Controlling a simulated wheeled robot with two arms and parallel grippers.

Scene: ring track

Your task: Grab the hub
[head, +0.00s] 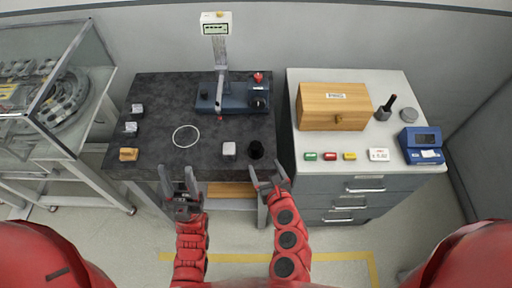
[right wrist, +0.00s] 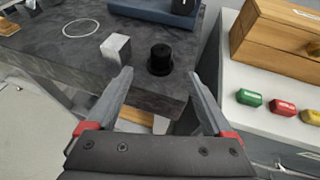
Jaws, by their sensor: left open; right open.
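A black stepped round piece (head: 256,149), which looks like the hub, stands upright near the front right corner of the dark stone table (head: 165,99). It also shows in the right wrist view (right wrist: 160,59), just beyond and between my fingertips. My right gripper (head: 267,168) is open and empty, at the table's front edge, apart from the hub. It also shows in the right wrist view (right wrist: 160,76). My left gripper (head: 177,172) is open and empty in front of the table, well left of the hub.
A pale metal block (head: 228,149) stands close left of the hub. A thin ring (head: 186,136) lies further left. A blue gauge stand (head: 232,100) is behind. The right cabinet holds a wooden box (head: 334,107) and small coloured blocks (head: 330,156). A gap separates table and cabinet.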

